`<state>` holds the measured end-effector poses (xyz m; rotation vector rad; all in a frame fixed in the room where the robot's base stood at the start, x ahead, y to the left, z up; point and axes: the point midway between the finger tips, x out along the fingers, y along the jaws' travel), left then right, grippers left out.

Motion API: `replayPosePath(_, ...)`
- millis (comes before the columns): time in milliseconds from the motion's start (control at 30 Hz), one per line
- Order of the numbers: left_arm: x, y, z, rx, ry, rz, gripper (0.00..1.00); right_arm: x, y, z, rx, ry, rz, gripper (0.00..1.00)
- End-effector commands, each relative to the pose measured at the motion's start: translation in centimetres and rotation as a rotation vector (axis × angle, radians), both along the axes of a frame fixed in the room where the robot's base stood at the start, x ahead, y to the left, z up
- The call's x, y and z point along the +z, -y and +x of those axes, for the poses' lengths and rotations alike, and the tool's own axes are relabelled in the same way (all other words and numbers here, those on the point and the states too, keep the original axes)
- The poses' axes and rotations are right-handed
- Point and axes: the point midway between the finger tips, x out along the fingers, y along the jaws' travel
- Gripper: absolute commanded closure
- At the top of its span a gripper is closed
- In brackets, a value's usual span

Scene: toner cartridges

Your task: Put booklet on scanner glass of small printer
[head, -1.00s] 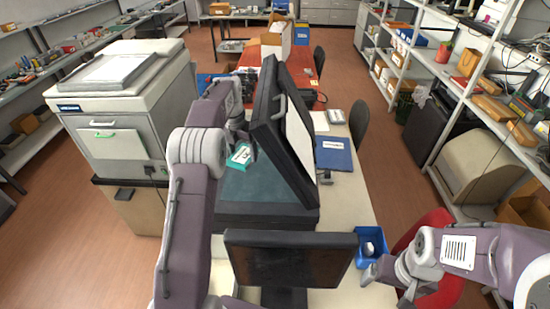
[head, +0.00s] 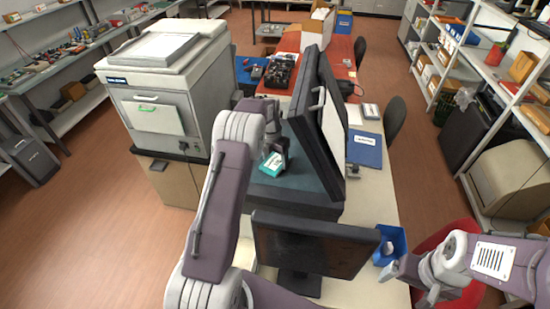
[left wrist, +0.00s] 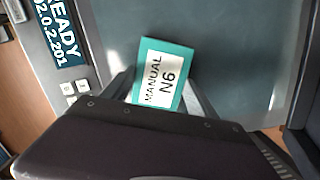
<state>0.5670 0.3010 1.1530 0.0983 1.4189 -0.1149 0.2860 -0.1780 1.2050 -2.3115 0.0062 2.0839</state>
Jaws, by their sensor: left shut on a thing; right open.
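The booklet (head: 272,164), teal with a white label, is in my left gripper (head: 279,150). In the left wrist view the booklet (left wrist: 163,74) reads "MANUAL N6" and sits between the fingers. It is over the grey-teal scanner glass (head: 308,181) of the small printer, near its left side; I cannot tell whether it touches. The glass (left wrist: 232,52) fills much of the left wrist view. The printer's dark lid (head: 320,110) stands raised and tilted on the right. My right gripper (head: 408,284) is open and empty at the lower right, beside the table.
A dark monitor (head: 310,245) stands in front of the printer. A blue folder (head: 365,150) lies right of the lid, and a blue bin (head: 391,243) is at the table's right edge. A large white copier (head: 165,75) stands left. Open floor lies at lower left.

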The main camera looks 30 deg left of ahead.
Motion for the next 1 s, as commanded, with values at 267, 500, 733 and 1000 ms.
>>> replayPosePath(267, -0.2, 0.0, 0.0, 0.0, 0.0, 0.0, 0.11, -0.1, 0.0, 0.0, 0.0, 0.0, 0.0, 0.1)
replayPosePath(500, -0.1, 0.0, 0.0, 0.0, 0.0, 0.0, 0.11, -0.1, 0.0, 0.0, 0.0, 0.0, 0.0, 0.1)
replayPosePath(733, 3.0, -0.1, -0.3, -0.001, 0.007, 0.002, 0.11, -1.3, 0.0, 0.0, 0.0, 0.0, 0.0, 0.1)
replayPosePath(1000, 9.7, -0.3, -1.3, 0.0, 0.004, 0.001, 0.11, -2.3, 0.0, 0.0, 0.0, 0.0, 0.0, 0.1)
